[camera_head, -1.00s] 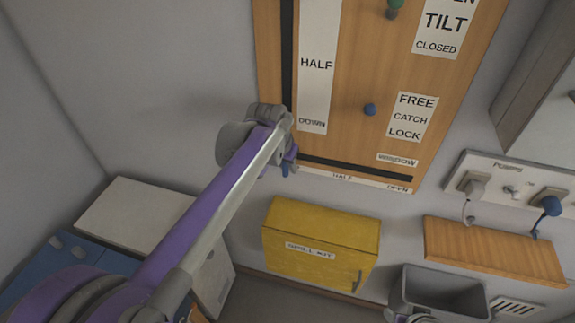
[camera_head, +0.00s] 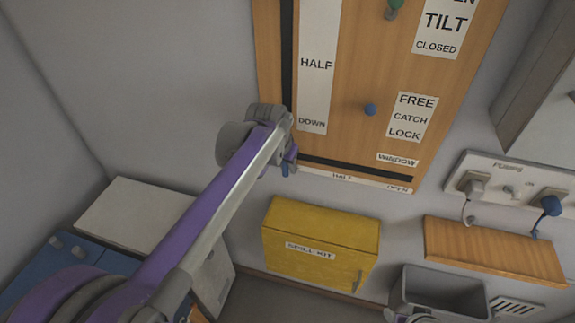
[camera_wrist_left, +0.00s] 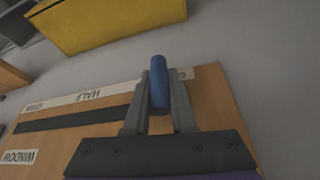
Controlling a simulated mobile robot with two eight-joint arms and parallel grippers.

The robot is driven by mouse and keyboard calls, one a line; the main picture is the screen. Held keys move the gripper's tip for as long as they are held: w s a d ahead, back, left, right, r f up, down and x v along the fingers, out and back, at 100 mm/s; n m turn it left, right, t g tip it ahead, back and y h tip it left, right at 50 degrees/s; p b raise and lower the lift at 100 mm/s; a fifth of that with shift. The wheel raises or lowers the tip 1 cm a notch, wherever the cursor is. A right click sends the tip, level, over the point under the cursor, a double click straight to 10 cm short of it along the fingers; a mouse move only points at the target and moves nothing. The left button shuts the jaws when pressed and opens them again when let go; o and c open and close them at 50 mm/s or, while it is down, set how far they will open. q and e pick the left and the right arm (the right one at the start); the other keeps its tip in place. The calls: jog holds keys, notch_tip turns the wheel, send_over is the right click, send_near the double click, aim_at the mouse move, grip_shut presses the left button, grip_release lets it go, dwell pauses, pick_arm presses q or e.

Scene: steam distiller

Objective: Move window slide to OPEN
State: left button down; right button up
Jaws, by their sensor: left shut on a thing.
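The window slide's blue handle (camera_wrist_left: 159,92) stands between the fingers of my left gripper (camera_wrist_left: 158,80), which is shut on it. In the head view this gripper (camera_head: 289,165) is at the left end of the black horizontal slot (camera_head: 355,169), low on the wooden board (camera_head: 345,130). The strip (camera_head: 365,182) under the slot reads HALF at its middle and OPEN at its right end. A WINDOW label (camera_head: 397,160) is above the slot's right part. The gripper hides the slot's left end in the head view.
Another blue knob (camera_head: 370,109) is higher on the board, beside the FREE/CATCH/LOCK label (camera_head: 410,117). A vertical slot (camera_head: 287,60) runs up the left. The yellow spill kit box (camera_head: 320,245) is below the board. The slot right of my gripper is clear.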

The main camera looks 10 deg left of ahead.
pick_arm(q)
jog(key=shift+d, duration=0.15)
jog(key=d, duration=1)
jog(key=d+p, duration=0.1)
jog(key=d, duration=0.9)
jog(key=s+d+p, duration=0.1)
jog(key=d, duration=0.9)
jog(key=c, duration=1)
grip_release()
jog(key=shift+d, duration=0.1)
jog(key=shift+o, duration=1.2)
jog(key=shift+d, duration=0.1)
